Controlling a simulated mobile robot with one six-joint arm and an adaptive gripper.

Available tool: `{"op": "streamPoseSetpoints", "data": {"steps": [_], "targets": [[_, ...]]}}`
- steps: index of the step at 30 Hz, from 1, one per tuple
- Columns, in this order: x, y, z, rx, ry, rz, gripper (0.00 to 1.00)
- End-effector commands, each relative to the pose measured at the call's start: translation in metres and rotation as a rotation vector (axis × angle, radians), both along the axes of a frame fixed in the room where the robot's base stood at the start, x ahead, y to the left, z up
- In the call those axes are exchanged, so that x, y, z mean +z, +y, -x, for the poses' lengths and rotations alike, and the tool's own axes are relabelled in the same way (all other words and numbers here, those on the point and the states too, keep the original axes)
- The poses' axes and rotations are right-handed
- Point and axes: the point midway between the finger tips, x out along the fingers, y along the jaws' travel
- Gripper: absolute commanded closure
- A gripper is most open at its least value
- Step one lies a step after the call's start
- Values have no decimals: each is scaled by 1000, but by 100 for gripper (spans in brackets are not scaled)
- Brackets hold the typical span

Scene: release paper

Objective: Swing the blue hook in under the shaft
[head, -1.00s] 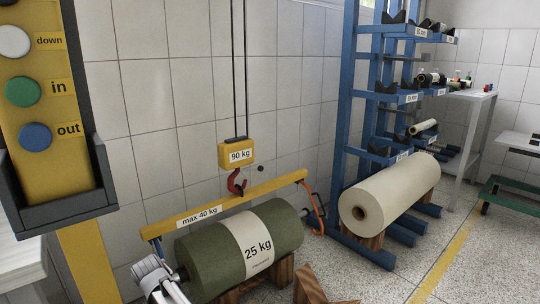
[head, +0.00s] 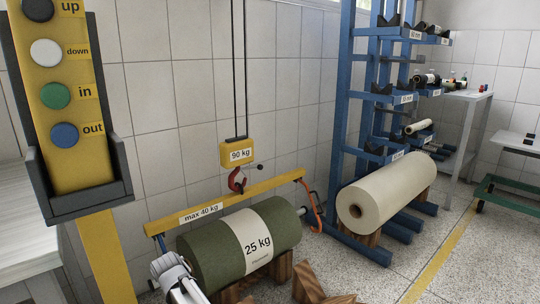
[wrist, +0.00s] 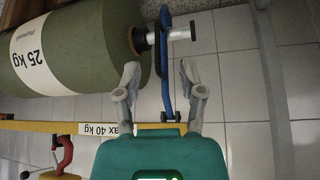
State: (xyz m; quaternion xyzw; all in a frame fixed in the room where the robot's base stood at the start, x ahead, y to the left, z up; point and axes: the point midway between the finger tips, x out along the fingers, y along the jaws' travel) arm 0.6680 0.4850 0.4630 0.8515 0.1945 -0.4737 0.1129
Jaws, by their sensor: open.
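The blue hook (wrist: 167,90) hangs from the end of the yellow beam (head: 232,200), marked max 40 kg. In the wrist view it runs between my two grey fingers and reaches the shaft (wrist: 180,35). I cannot tell whether its tip is under the shaft. The shaft sticks out of a green roll (head: 205,257) marked 25 kg. My gripper (wrist: 159,68) is open, a finger on each side of the hook, with gaps visible. In the head view my gripper (head: 172,268) covers the near shaft end. An orange hook (head: 315,203) hangs beside the far shaft end (head: 302,211).
A red hoist hook (head: 236,180) under the yellow 90 kg block (head: 237,153) holds the beam. The green roll rests on wooden supports (head: 283,268). A cream roll (head: 385,193) lies at a blue rack (head: 340,100). A button panel (head: 62,100) stands at left.

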Motion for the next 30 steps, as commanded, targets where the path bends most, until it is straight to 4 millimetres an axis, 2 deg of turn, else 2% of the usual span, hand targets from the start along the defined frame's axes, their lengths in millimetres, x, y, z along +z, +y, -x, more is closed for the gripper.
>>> {"op": "streamPoseSetpoints", "data": {"steps": [1,5,8,16,23,30], "targets": [[3,-12,-1,-11,7,5,49],[5,-41,-5,-36,29,21,49],[9,-73,-7,-66,53,38,49],[19,-178,-4,-157,145,85,49],[29,-261,11,-231,229,114,49],[41,-340,37,-303,323,131,49]]}}
